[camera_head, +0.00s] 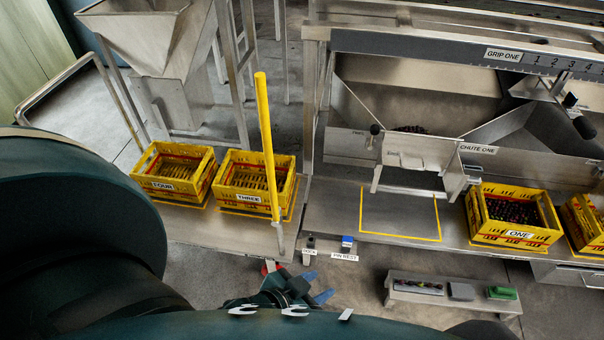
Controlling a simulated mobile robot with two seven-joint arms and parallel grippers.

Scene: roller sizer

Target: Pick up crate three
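Crate three (256,184) is a yellow crate with a red band and a label reading THREE. It stands upright on the left part of the metal bench and holds rows of slim yellowish-brown items. A yellow post (267,140) rises in front of its right side and hides part of it. My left gripper (316,287) is low in the view, below the bench's front edge and apart from the crate. Its two blue-tipped fingers look spread, with nothing seen between them. My dark arm covers the lower left. My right gripper is not in view.
Crate four (174,172) stands close to the left of crate three. Crate one (512,215) and another yellow crate (588,222) stand at the right. A yellow-outlined area (400,214) on the bench is empty. A small stand (452,291) sits at the lower right.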

